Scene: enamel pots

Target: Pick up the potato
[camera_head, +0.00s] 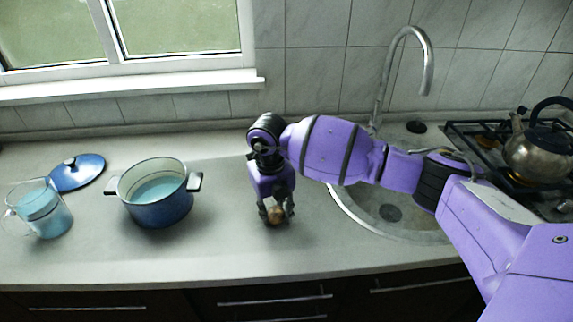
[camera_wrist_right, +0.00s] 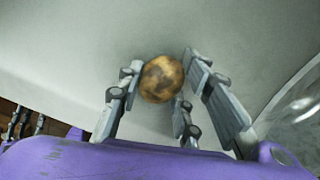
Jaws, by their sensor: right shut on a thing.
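The potato (camera_head: 276,214) is a small, round, brown thing between the fingers of my right gripper (camera_head: 275,210), over the counter between the blue pot and the sink. In the right wrist view the potato (camera_wrist_right: 162,79) shows mottled brown and yellow, with the fingers of my right gripper (camera_wrist_right: 165,85) on both sides of it. The gripper points down and is shut on the potato. I cannot tell whether the potato still touches the counter. My left gripper is not in view.
A blue enamel pot (camera_head: 160,210) with pale liquid stands left of my gripper. Its lid (camera_head: 77,172) and a glass jug (camera_head: 42,210) are farther left. A round sink (camera_head: 350,210) with a tap (camera_head: 427,75) and a stove with a kettle (camera_head: 538,153) are at right.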

